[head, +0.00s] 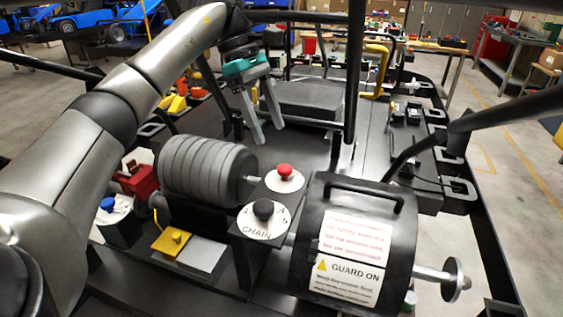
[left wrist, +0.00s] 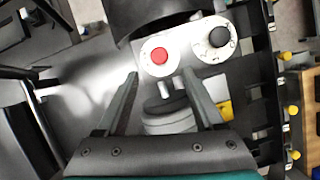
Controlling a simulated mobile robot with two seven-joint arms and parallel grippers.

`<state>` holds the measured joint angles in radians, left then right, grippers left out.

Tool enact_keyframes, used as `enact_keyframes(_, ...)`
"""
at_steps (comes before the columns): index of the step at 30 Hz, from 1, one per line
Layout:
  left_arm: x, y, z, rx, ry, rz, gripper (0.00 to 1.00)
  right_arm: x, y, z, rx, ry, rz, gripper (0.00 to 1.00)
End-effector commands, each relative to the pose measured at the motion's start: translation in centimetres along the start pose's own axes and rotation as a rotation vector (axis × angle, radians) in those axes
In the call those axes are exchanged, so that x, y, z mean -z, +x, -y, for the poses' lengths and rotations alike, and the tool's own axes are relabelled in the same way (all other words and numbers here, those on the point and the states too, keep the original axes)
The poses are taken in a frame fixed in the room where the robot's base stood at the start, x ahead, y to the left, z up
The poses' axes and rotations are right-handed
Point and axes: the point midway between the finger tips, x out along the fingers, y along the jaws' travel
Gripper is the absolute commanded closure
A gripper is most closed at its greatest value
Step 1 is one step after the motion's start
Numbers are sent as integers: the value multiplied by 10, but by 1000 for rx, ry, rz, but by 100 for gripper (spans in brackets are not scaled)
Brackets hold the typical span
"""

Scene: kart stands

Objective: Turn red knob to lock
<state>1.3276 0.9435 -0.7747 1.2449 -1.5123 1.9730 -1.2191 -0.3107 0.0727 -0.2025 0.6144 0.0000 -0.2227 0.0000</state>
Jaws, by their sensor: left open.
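The red knob (head: 285,170) sits on a round white plate on a dark bracket, near the middle of the head view. It also shows in the left wrist view (left wrist: 159,55), ahead of the fingertips and between their lines. My left gripper (head: 260,138) is open and empty, above and behind the knob in the head view, fingers pointing down. Its two fingers also show in the left wrist view (left wrist: 160,78), apart from the knob. The lettering on the red knob's plate is too small to read. My right gripper is not in view.
A black knob (head: 263,209) on a white plate marked "CHAIN" stands beside the red one. A black guard drum (head: 352,200) is to the right, ribbed grey discs (head: 200,170) to the left. A blue knob (head: 107,204) is farther left. A black upright bar (head: 354,70) stands near the gripper.

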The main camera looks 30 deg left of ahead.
Motion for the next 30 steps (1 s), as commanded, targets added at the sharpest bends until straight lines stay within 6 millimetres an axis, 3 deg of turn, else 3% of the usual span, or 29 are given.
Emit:
enact_keyframes(1,2,14,1,6,-1,-3,31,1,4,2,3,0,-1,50)
enact_keyframes(6,1,47,1,3,-1,-2,31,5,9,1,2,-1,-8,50)
enact_keyframes(12,0,72,0,1,-1,-1,31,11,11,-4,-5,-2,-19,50)
enact_keyframes(24,0,80,0,-1,-2,0,31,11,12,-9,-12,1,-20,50)
enact_keyframes(30,0,80,0,-1,-2,0,51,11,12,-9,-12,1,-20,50)
